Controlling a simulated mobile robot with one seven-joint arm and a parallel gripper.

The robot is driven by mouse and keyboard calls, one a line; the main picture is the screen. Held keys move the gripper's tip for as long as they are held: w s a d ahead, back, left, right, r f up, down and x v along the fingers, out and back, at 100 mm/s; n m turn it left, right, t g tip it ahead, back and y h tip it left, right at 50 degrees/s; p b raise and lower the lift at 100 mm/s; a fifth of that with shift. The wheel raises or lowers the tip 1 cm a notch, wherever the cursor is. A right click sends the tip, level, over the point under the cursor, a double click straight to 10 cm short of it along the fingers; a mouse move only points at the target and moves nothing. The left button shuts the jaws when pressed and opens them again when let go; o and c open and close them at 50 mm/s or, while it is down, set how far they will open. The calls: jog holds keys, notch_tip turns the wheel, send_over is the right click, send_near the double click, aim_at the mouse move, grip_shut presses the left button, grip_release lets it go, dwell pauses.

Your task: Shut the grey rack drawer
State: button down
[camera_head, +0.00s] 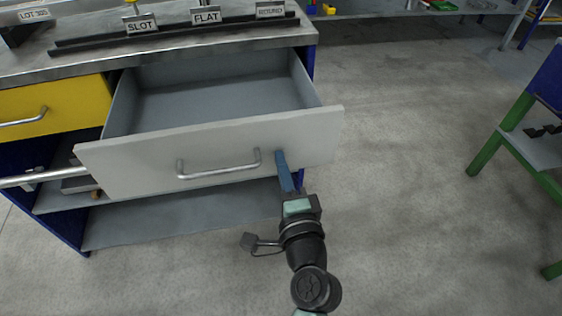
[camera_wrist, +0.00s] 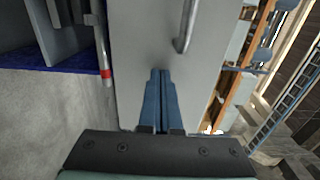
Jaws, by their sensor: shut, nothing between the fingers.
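The grey rack drawer (camera_head: 125,166) is pulled well out of the rack in the head view, and its inside looks empty. Its front carries a silver bar handle (camera_head: 219,171). My gripper (camera_head: 281,156) is shut and empty, with its blue fingers pointing at the drawer front, right of the handle. The fingertips appear to touch the front or lie very close to it; I cannot tell which. In the wrist view the shut fingers (camera_wrist: 160,75) lie against the grey front panel (camera_wrist: 140,40), with the handle (camera_wrist: 185,27) above them.
A yellow drawer (camera_head: 60,109) beside it looks shut. The worktop (camera_head: 180,55) above holds signs reading SLOT and FLAT. A lower shelf (camera_head: 180,218) runs under the drawer. A green-legged stand (camera_head: 490,145) is at the right, with clear floor between.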

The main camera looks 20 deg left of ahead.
jog(key=shift+w+a, duration=0.15)
jog(key=shift+w, duration=0.1)
